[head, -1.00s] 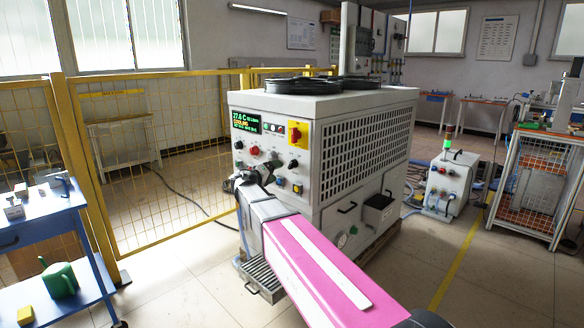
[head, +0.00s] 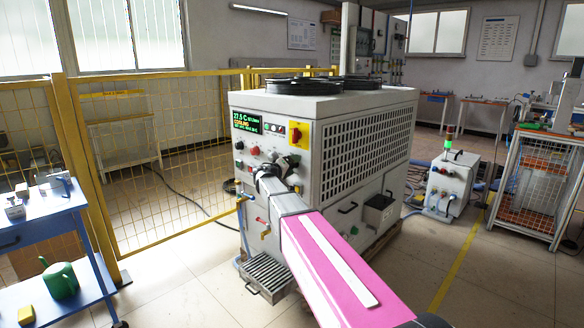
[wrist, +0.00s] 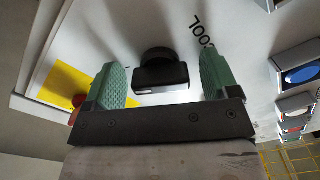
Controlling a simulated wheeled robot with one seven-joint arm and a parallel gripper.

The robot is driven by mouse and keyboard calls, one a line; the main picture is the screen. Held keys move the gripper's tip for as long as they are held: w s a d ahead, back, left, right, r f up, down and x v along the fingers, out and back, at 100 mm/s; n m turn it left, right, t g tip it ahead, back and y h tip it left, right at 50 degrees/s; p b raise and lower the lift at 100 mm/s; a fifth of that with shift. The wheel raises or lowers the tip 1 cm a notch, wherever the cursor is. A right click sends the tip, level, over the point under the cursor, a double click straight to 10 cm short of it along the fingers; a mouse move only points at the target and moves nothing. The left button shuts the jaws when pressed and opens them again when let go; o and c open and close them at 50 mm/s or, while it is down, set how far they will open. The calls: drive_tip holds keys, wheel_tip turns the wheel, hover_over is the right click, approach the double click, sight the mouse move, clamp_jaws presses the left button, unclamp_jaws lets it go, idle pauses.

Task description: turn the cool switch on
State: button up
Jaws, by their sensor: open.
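In the wrist view a black knob (wrist: 160,76), the cool switch, stands on the pale panel beside the printed word COOL (wrist: 204,32). My gripper (wrist: 164,84) has its green fingers open, one on each side of the knob, with a visible gap to each. Its contact with the knob cannot be seen. In the head view my gripper (head: 268,172) is at the front control panel of the grey machine (head: 330,108). The arm and gripper hide part of that panel. The lit display (head: 246,121) reads about 27.5 C and COOLING.
A yellow switch plate (head: 298,135) is at the panel's upper right. Other knobs and blue-capped buttons (wrist: 301,75) lie near the gripper. A yellow mesh fence (head: 150,170) and a blue cart (head: 50,225) stand to the left. Floor is clear in front left.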

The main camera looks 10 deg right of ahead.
drive_tip(key=c, duration=0.9)
drive_tip(key=shift+n, duration=2)
drive_tip(key=o, duration=0.9)
drive_tip(key=shift+a, duration=0.1)
drive_tip(key=v, duration=1)
drive_tip(key=shift+s+a, duration=0.25)
